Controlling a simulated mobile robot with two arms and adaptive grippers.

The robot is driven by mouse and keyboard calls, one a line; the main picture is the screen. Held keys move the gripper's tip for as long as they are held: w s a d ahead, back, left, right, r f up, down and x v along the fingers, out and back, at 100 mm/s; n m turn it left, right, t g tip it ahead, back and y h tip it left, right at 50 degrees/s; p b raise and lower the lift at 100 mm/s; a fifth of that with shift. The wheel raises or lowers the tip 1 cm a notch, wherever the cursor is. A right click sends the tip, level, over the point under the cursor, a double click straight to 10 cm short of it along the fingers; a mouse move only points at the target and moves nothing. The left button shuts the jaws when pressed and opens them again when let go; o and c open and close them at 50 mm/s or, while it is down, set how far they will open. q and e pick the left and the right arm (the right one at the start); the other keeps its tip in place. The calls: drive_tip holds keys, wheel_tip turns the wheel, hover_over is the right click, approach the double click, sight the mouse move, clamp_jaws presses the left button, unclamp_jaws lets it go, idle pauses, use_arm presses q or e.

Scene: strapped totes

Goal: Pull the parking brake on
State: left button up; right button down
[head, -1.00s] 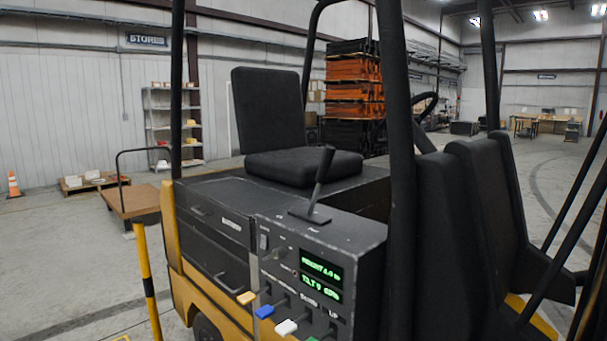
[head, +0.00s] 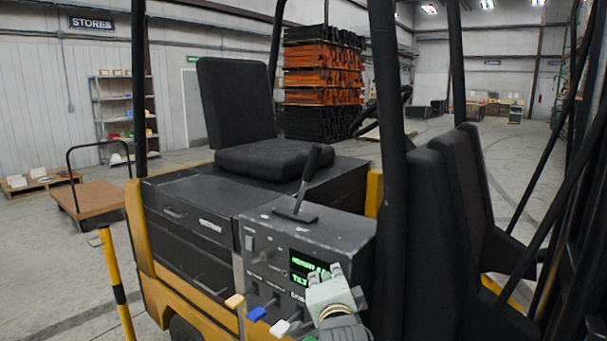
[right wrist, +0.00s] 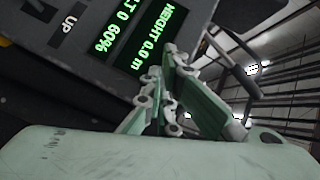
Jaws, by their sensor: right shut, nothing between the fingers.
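A black lever (head: 308,178) stands on a flat base plate on top of the dark console (head: 335,235) beside the seat. It leans a little to the right, and I take it to be the parking brake. My right gripper (head: 325,274) is shut and empty. It is in front of the console's face, below and to the right of the lever and apart from it, and covers part of the green display. In the right wrist view the shut fingers (right wrist: 166,78) are close to the display (right wrist: 150,40). My left gripper is not in view.
Orange, blue and white-tipped small levers (head: 257,313) stick out of the console front, left of my gripper. A black roof post (head: 388,150) and dark backrest-like panels (head: 450,220) stand to the right. The seat (head: 270,158) is behind the lever. Space above the console is open.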

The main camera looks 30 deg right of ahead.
drive_tip(key=w+d+r+m+h, duration=0.1)
drive_tip(key=r+m, duration=0.3)
drive_tip(key=r, duration=0.4)
drive_tip(key=w+d+r+m+t+h, duration=0.1)
drive_tip(key=d+r+m+h, duration=0.2)
drive_tip(key=r+m, duration=0.2)
wheel_tip(320, 180, up, 3)
drive_tip(key=shift+w+f+t, duration=0.15)
drive_tip(key=shift+w+t, duration=0.05)
drive_tip(key=shift+t, duration=0.1)
